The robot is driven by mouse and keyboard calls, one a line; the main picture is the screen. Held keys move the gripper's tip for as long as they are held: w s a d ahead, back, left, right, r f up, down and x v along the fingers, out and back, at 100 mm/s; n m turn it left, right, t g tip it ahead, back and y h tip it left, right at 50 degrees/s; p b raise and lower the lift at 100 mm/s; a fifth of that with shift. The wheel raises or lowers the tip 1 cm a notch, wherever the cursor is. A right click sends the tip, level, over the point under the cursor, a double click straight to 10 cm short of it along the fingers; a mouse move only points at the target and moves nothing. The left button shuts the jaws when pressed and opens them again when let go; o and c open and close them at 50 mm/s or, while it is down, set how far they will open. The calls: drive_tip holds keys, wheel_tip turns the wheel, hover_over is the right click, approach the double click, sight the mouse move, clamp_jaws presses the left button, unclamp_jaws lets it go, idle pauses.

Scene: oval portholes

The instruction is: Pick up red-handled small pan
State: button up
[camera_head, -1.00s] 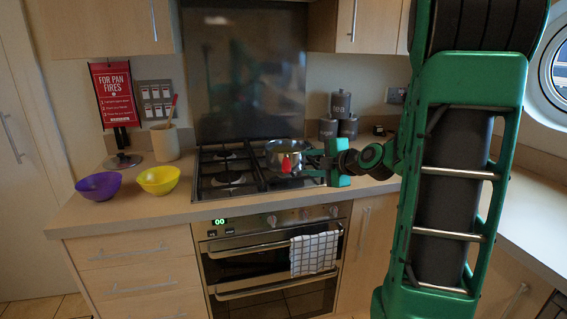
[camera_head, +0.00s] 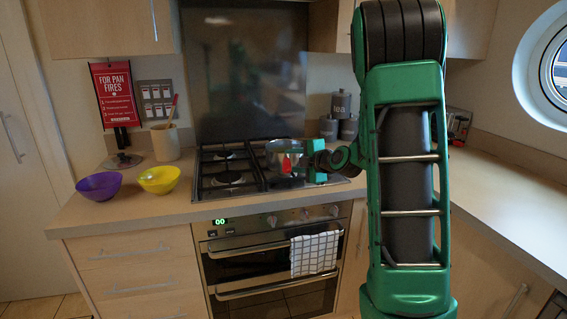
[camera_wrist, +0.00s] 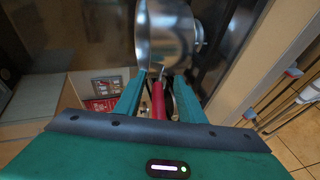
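The small metal pan (camera_head: 285,148) sits on the right part of the hob, with its red handle (camera_head: 287,164) pointing toward the front. In the wrist view the shiny pan (camera_wrist: 168,38) is just beyond my fingers, and its red handle (camera_wrist: 158,101) runs back between them. My gripper (camera_wrist: 160,78) has its two green fingers on either side of the handle, with gaps visible beside it, so it looks open. In the head view my gripper (camera_head: 314,162) is at the pan's right, partly covering that side.
The hob (camera_head: 228,178) has bare burners left of the pan. A purple bowl (camera_head: 99,186) and a yellow bowl (camera_head: 159,179) stand on the left counter. Dark canisters (camera_head: 340,112) stand behind my arm. A checked towel (camera_head: 315,254) hangs on the oven.

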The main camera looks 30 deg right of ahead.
drive_tip(key=shift+w+f, duration=0.15)
drive_tip(key=shift+w, duration=0.35)
drive_tip(key=shift+c, duration=0.6)
clamp_jaws()
drive_tip(key=shift+f, duration=0.15)
